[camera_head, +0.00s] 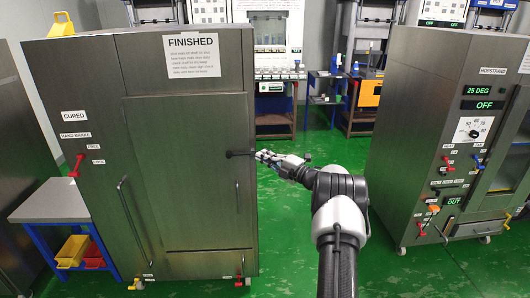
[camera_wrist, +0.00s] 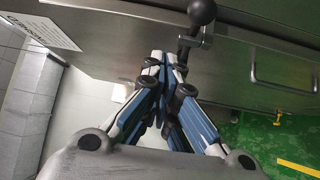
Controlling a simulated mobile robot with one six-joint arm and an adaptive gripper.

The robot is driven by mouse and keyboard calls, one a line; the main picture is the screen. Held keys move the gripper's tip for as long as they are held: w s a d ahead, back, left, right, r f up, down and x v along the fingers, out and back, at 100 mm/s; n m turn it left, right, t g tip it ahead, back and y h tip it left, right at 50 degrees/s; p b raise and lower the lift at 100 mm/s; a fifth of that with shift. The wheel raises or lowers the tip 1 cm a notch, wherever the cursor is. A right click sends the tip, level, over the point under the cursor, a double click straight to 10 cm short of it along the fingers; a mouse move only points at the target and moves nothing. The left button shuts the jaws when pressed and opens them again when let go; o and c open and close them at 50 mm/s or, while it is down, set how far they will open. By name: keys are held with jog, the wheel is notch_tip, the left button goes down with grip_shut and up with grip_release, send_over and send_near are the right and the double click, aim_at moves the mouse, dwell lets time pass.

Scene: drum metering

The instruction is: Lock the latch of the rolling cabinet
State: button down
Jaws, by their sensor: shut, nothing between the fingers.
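The grey metal rolling cabinet (camera_head: 190,130), with a FINISHED sign, stands on the left in the head view and fills the top of the wrist view (camera_wrist: 110,50). Its latch (camera_head: 238,154) is a dark lever at the door's right edge. In the wrist view the latch (camera_wrist: 202,12) shows a black ball knob on a short metal stem. My gripper (camera_head: 262,154) is right beside the latch. In the wrist view my gripper (camera_wrist: 165,60) is shut and empty, its tips close to the latch stem. I cannot tell whether they touch it.
A red hand-brake lever (camera_head: 76,167) is on the cabinet's left side, above a small blue-framed table (camera_head: 50,205) with coloured bins. A long door handle (camera_head: 133,222) runs down the front. Another cabinet (camera_head: 420,120) with displays stands right. Green floor (camera_head: 290,240) is clear between them.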

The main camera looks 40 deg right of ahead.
jog(key=s+a+f+p, duration=0.1)
jog(key=s+f, duration=0.3)
jog(key=f, duration=0.2)
jog(key=shift+a, duration=0.35)
jog(key=shift+f, duration=0.1)
